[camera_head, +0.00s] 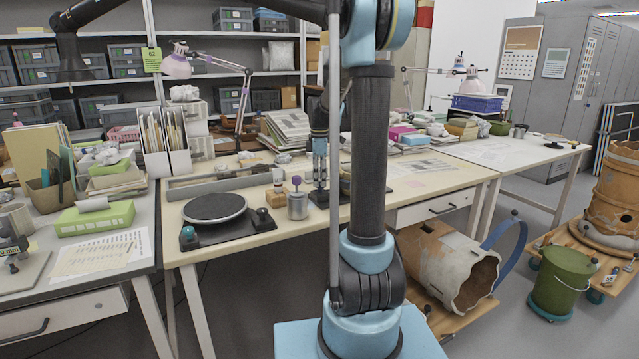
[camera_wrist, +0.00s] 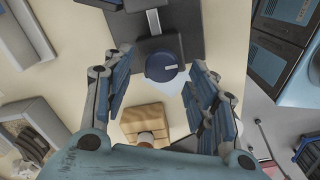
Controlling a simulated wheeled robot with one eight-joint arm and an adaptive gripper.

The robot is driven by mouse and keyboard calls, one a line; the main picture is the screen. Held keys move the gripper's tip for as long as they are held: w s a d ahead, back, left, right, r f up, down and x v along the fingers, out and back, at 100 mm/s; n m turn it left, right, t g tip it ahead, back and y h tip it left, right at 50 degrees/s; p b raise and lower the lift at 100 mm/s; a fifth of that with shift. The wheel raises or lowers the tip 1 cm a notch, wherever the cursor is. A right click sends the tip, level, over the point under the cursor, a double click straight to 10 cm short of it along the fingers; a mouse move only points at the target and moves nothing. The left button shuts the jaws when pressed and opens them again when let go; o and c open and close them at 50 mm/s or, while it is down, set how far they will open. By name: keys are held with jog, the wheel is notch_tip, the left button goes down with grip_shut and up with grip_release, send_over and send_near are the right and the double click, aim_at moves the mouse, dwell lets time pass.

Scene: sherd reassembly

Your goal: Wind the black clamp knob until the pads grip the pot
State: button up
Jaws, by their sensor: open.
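In the wrist view a round, dark navy-black knob (camera_wrist: 160,68) with a pale mark sits on a dark clamp-like fixture (camera_wrist: 157,22). My gripper (camera_wrist: 161,63) is open, with one finger on each side of the knob and a visible gap to both. In the head view my gripper (camera_head: 319,150) points down over the bench, over the fixture's dark base (camera_head: 326,197), partly behind my arm. I cannot make out the pads or a pot between them. A large brown and grey pot (camera_head: 440,262) lies on its side on a low wooden board under the bench.
A wooden block (camera_wrist: 145,120) stands near the knob, also in the head view (camera_head: 276,196). A grey can (camera_head: 297,205) with a purple knob and a black turntable (camera_head: 214,208) stand to the left. A green bucket (camera_head: 563,283) is on the floor at right.

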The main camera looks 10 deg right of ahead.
jog(key=shift+f, duration=0.8)
jog(key=c, duration=1)
jog(key=shift+c, duration=0.2)
